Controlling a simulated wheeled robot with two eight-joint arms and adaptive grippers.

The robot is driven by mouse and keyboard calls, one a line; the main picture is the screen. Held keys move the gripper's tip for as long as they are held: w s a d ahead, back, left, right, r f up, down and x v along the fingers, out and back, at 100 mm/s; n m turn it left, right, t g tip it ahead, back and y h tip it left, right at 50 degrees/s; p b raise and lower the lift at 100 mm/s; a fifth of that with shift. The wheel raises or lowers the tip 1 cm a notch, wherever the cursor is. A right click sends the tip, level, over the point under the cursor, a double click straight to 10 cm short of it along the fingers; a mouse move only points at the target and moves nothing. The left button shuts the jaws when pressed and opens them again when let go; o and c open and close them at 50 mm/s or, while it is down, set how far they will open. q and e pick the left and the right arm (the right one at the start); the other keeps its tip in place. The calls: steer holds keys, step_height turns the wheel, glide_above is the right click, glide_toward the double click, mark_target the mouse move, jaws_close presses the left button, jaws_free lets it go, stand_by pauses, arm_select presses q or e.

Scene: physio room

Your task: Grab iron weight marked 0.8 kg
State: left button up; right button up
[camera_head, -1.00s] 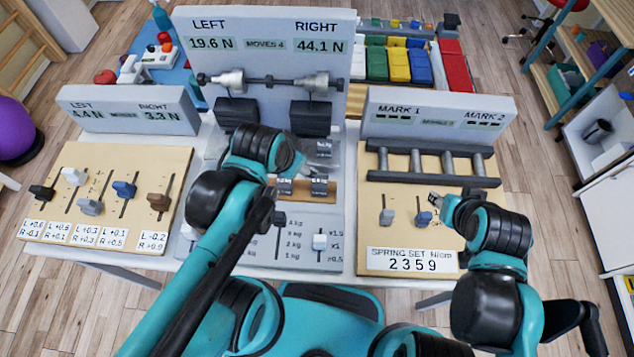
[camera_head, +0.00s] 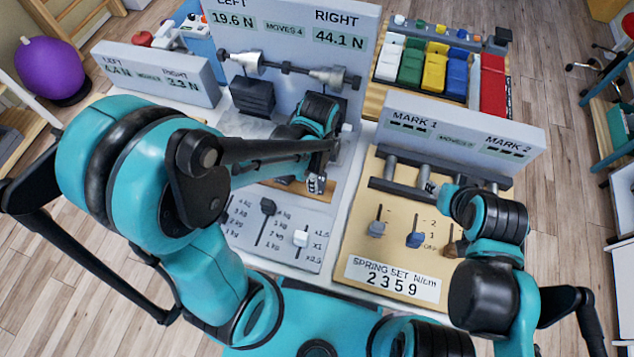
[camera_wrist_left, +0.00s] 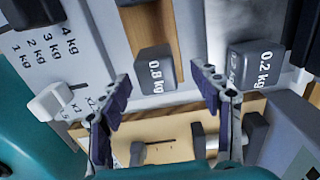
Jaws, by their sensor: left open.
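The dark iron weight marked 0.8 kg (camera_wrist_left: 153,70) sits at the end of a wooden strip (camera_wrist_left: 163,20) in the left wrist view, its label facing the camera. My left gripper (camera_wrist_left: 161,80) is open and empty, its two fingers spread with the weight framed between them; I cannot tell the remaining gap in depth. Another weight, marked 0.2 kg (camera_wrist_left: 257,66), is beyond the right finger on a metal plate. In the head view my left arm covers most of this area. My right gripper (camera_head: 432,189) is by the Mark panel's rods; its fingers are too small to judge.
A white slider knob (camera_wrist_left: 48,102) is left of the fingers in the wrist view. The upright force panel (camera_head: 345,60) stands behind the weights. The rod rack (camera_head: 405,178) and spring board (camera_head: 358,240) lie to the right.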

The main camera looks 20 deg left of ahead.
arm_select(q)
step_height(320, 180, down, 4)
steer(key=shift+s+a+b, duration=0.1)
steer(key=shift+s+b, duration=0.05)
steer(key=shift+b, duration=0.65)
steer(key=shift+r, duration=0.1)
jaws_close()
steer(key=shift+r, duration=0.15)
